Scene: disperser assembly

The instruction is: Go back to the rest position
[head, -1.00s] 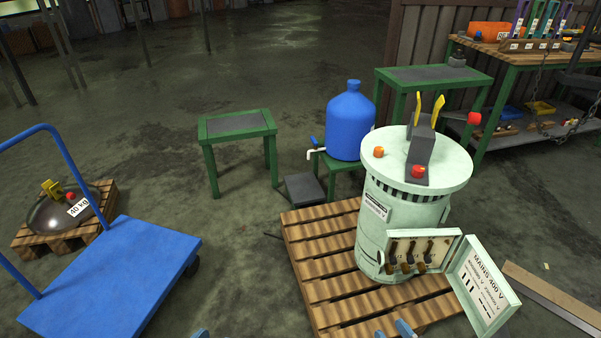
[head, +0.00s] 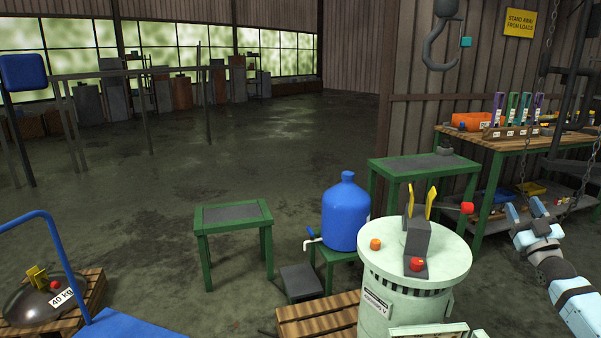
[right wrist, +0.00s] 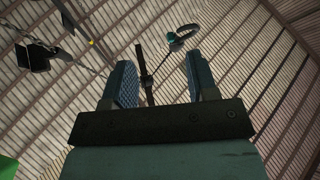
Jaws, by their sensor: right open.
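My right gripper (head: 526,213) is raised at the right side of the head view, with its fingers pointing up. Its jaws are apart and empty; the right wrist view also shows the open gripper (right wrist: 165,85) against the roof, with nothing between the fingers. The pale green disperser drum (head: 412,300) stands left of it, upright on a wooden pallet (head: 318,315). A gap shows between the gripper and the drum. My left gripper is out of the head view.
A workbench (head: 490,146) with tools stands behind my right gripper. A hook (head: 440,45) hangs above. A green table (head: 420,166), a blue jug (head: 346,215), a small green stand (head: 233,214) and a blue cart (head: 125,326) stand around. The floor at the back left is open.

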